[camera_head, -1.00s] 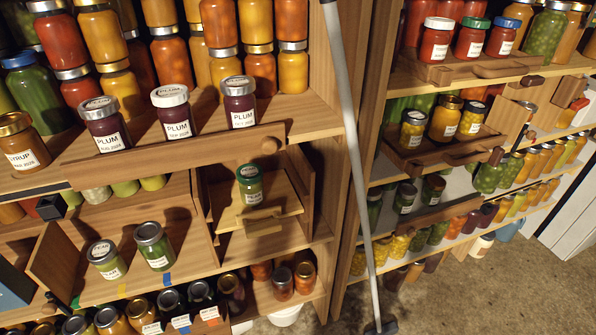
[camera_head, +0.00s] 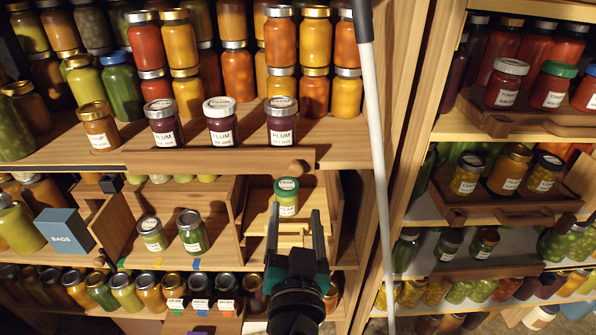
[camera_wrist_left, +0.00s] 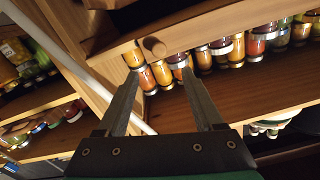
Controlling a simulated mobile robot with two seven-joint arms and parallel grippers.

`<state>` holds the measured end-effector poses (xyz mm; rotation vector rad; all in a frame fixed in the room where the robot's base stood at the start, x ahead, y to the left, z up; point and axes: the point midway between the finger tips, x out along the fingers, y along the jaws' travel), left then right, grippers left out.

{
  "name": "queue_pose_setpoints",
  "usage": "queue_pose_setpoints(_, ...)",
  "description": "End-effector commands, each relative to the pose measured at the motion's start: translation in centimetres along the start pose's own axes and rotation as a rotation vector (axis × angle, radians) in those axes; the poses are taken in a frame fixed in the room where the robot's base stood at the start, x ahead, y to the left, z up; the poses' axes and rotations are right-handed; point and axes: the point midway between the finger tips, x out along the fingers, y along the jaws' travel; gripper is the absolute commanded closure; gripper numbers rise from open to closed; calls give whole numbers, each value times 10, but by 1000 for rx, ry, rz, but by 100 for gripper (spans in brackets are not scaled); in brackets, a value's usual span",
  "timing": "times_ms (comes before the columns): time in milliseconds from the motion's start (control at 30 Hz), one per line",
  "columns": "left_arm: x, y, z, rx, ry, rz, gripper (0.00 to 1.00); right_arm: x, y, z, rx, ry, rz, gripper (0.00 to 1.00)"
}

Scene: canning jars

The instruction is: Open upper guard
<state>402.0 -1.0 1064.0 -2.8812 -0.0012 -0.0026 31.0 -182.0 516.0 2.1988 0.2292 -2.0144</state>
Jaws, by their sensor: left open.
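The upper guard (camera_head: 220,158) is a wooden bar across the front of the upper shelf, below the plum jars (camera_head: 222,121). Its round wooden knob (camera_head: 297,166) is near its right end. The bar lies level across the shelf front. My left gripper (camera_head: 295,216) is open and empty, its two fingers pointing up below the knob and in front of the small green jar's tray. In the left wrist view, the open fingers (camera_wrist_left: 158,76) show below a round wooden knob (camera_wrist_left: 154,47) on a wooden edge. My right gripper is not in view.
A green-lidded jar (camera_head: 287,196) stands on the small tray. Two jars (camera_head: 171,233) stand left of it, near a blue box (camera_head: 64,231). A long pale pole (camera_head: 376,150) leans at the right. The right shelf has wooden trays (camera_head: 500,211) of jars.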

Motion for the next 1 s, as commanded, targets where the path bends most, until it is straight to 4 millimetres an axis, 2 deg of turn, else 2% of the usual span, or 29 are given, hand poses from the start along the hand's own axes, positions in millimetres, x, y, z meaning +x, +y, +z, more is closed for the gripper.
queue_pose_setpoints(400, 72, 0, -1, 3, 0, -1, 31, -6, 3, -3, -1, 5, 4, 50)
queue_pose_setpoints(600, 101, 0, 0, 3, 0, 0, 31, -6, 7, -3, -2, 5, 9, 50)
queue_pose_setpoints(800, 117, 0, 0, 2, -2, 1, 31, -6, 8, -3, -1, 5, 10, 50)
queue_pose_setpoints(1000, 121, 1, 1, 0, -3, 2, 31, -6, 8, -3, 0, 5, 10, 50)
